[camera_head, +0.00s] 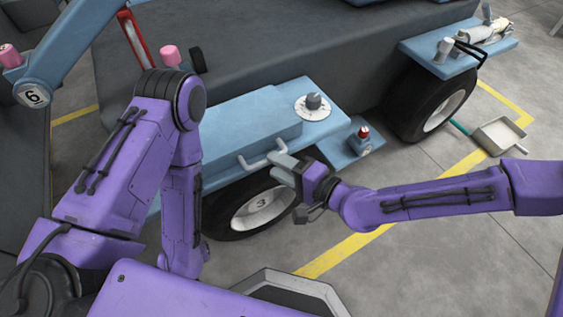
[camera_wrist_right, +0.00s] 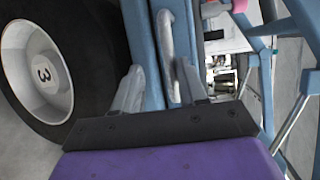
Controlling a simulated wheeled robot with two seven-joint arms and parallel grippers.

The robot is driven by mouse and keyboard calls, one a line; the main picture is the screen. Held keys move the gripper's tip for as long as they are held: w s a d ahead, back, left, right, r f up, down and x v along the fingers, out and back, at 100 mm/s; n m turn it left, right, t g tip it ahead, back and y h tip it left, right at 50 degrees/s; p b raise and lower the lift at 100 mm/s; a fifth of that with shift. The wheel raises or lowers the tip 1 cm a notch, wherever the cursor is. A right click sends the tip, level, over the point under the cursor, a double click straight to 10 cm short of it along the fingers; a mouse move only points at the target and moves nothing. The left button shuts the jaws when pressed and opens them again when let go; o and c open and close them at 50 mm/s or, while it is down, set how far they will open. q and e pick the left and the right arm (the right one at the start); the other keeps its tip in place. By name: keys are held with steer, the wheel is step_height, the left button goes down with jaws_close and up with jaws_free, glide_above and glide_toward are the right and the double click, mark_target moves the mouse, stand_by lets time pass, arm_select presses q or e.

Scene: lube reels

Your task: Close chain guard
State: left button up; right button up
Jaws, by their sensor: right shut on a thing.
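A light blue box-like cover (camera_head: 245,122), which looks like the chain guard, sits above the wheel marked 3 (camera_head: 262,205). A pale grey handle (camera_head: 258,160) is on its near side. My right gripper (camera_head: 280,165) is at the right end of this handle, shut on it. In the right wrist view the handle (camera_wrist_right: 166,45) runs between the two grey fingers (camera_wrist_right: 160,88), along blue panels. I cannot tell whether the guard is fully down. My left arm stands bent at the left; its gripper is not in view.
A round dial with a grey knob (camera_head: 314,103) is on top of the blue body. A red-topped knob (camera_head: 363,133) sits on a blue ledge to its right. Another wheel (camera_head: 430,103) and a dustpan (camera_head: 498,136) are farther right. Open floor lies around my right forearm.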

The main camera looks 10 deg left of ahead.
steer(key=shift+o, duration=0.6)
steer(key=shift+a+f, duration=0.1)
steer(key=shift+f, duration=0.35)
steer(key=shift+r, duration=0.15)
steer(key=shift+r, duration=0.1)
steer(key=p+v, duration=0.2)
steer(key=v, duration=0.8)
steer(key=shift+d+r, duration=0.15)
steer(key=shift+d, duration=0.2)
steer(key=shift+s, duration=0.1)
